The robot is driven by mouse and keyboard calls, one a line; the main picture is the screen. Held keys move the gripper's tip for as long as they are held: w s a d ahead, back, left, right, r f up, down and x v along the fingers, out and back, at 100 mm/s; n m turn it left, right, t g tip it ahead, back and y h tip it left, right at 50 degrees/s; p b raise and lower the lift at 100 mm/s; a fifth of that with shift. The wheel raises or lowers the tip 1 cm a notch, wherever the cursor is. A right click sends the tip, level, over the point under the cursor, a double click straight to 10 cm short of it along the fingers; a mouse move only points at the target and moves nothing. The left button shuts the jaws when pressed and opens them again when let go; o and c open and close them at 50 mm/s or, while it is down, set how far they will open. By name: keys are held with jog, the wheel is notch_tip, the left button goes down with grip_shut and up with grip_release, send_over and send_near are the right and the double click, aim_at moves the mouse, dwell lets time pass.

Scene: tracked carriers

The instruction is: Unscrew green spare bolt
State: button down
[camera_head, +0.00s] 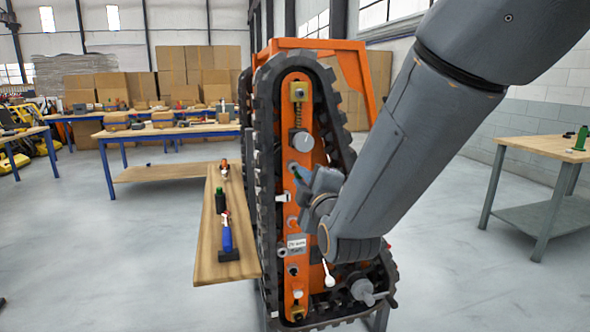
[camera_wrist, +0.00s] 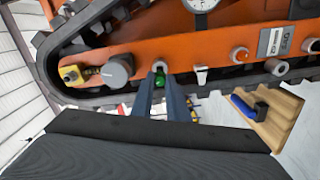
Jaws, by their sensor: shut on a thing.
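The green spare bolt (camera_wrist: 159,81) shows between my fingertips in the wrist view, right at a grey round socket (camera_wrist: 160,66) on the orange side plate. My gripper (camera_wrist: 165,84) is shut on it. In the head view a small green bit of the bolt (camera_head: 297,173) shows at the tip of my gripper (camera_head: 302,178), in front of the orange plate (camera_head: 298,217) of the upright tracked carrier. Whether the bolt's thread still sits in the socket cannot be told. My fingers hide much of the bolt.
A wooden shelf (camera_head: 208,262) left of the black track (camera_head: 265,150) holds a blue-handled tool (camera_head: 227,236), a dark green-topped item (camera_head: 220,201) and a small orange item (camera_head: 224,167). Plate fittings include a grey knob (camera_wrist: 117,70) and a gauge (camera_wrist: 201,4). A table (camera_head: 540,150) stands right.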

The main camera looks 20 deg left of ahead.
jog(key=shift+s, duration=0.1)
jog(key=v, duration=0.3)
jog(key=shift+s+d+p, duration=0.15)
jog(key=shift+p, duration=0.15)
dwell(0.4)
